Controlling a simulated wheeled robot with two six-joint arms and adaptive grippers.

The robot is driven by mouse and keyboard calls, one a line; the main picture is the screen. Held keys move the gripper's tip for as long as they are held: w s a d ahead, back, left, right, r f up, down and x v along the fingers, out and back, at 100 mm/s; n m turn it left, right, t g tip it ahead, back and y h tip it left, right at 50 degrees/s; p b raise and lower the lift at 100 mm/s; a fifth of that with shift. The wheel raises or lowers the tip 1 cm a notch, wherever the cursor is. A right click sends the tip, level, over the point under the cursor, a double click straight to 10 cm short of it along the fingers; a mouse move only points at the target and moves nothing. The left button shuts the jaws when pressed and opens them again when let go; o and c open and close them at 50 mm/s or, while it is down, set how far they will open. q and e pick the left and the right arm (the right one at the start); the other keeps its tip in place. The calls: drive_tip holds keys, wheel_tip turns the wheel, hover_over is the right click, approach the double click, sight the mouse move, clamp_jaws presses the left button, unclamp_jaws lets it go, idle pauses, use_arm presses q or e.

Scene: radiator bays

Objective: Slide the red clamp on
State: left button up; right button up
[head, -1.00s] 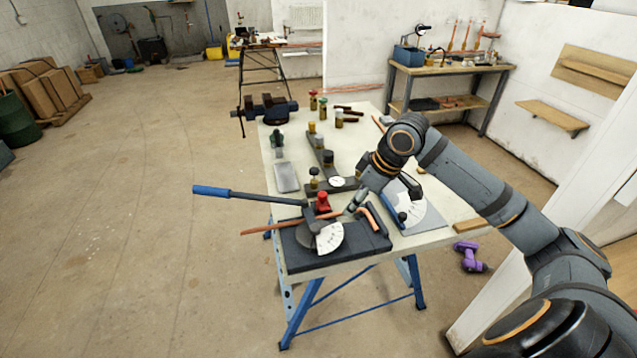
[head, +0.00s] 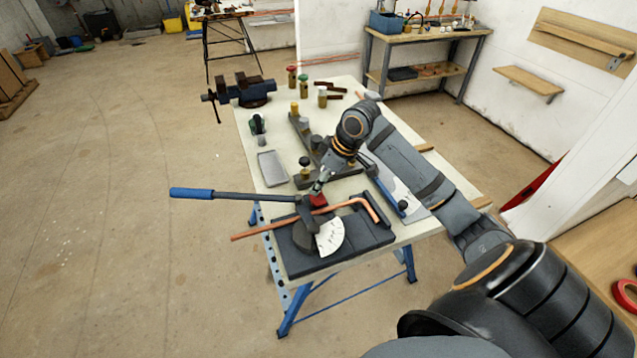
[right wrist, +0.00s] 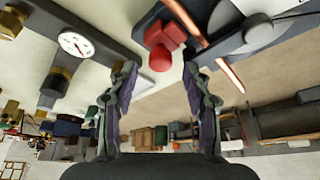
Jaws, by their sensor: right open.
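The red clamp (head: 318,200) sits on the pipe bender (head: 308,232), against the copper pipe; it also shows in the right wrist view (right wrist: 165,42). I cannot tell whether it is around the pipe or beside it. The copper pipe (head: 268,230) lies across the bender, with its right end bent. My right gripper (head: 320,183) is at the clamp and partly hides it. In the right wrist view the gripper (right wrist: 160,78) is open and empty, and the clamp's round knob lies just beyond and between the fingertips. My left gripper is out of view.
The bender's long lever has a blue handle (head: 192,193) that sticks out left past the table edge. A grey tray (head: 273,168), a vise (head: 243,92) and brass fittings stand farther back on the table. A dial gauge (right wrist: 76,43) is close to the gripper.

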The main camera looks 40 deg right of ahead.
sight(318, 197)
drive_tip(key=shift+w+a+f, duration=0.15)
drive_tip(key=shift+f, duration=0.75)
drive_tip(key=shift+w+a+f, duration=0.1)
drive_tip(key=shift+w+f, duration=0.05)
drive_tip(key=shift+c, duration=0.2)
drive_tip(key=c, duration=1)
